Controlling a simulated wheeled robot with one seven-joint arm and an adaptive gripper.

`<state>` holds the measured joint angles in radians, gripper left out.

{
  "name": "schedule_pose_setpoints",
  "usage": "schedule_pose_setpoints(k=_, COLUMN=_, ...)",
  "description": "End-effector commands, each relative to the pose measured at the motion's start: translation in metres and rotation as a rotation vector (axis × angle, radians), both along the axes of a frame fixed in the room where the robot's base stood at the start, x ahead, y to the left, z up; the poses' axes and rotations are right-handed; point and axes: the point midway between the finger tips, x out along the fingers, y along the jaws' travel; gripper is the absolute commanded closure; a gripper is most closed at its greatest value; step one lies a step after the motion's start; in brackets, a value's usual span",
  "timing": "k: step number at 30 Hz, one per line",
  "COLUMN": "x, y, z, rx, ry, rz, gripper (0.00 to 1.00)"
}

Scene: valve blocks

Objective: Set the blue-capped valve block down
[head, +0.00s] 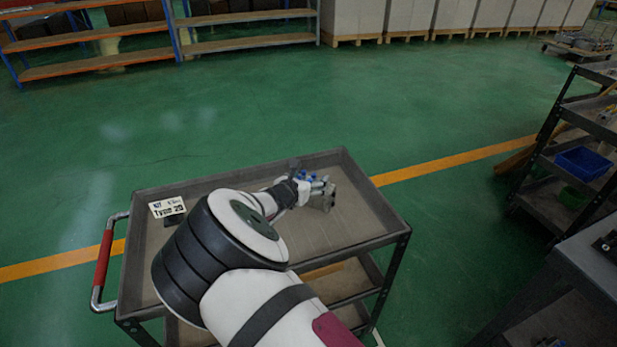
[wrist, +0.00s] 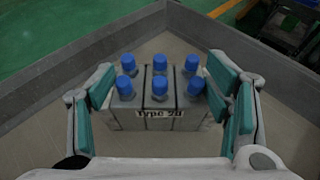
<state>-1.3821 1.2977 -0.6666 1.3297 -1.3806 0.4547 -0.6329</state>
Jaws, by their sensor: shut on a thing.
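The valve block (wrist: 158,112) is grey with several blue caps on top and a label reading "Type 20". It sits between the teal pads of my gripper (wrist: 165,88), which is shut on its two sides. In the head view the block (head: 328,199) shows small and partly hidden at the end of my arm. My gripper (head: 306,188) is over the right part of the grey cart's top tray (head: 355,232). The block looks upright and low over the tray floor; I cannot tell whether it touches it.
A sign reading "Type 20" (head: 167,207) stands at the tray's left side. The tray has a raised rim (head: 262,163). Its floor around the block looks clear. A dark shelf rack (head: 562,160) with a blue bin (head: 583,163) stands to the right.

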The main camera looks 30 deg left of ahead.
Motion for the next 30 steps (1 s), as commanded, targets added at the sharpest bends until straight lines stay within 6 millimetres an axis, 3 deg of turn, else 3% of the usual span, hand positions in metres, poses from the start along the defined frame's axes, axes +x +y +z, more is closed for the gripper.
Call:
schedule_pose_setpoints(k=4, x=0.002, y=0.000, z=0.003, rx=0.002, ry=-0.007, rz=-0.002, gripper=0.90)
schedule_pose_setpoints(k=5, x=0.000, y=0.000, z=-0.002, rx=0.000, ry=0.001, rz=-0.001, gripper=0.27)
schedule_pose_setpoints(k=7, x=0.000, y=0.000, z=-0.002, rx=0.000, ry=0.001, rz=-0.001, gripper=0.11)
schedule_pose_setpoints(k=20, x=-0.002, y=0.000, z=0.001, rx=-0.001, ry=0.001, rz=0.000, gripper=0.09)
schedule_pose_setpoints(k=30, x=-0.056, y=-0.003, z=0.024, rx=0.000, ry=0.001, rz=0.002, gripper=0.09)
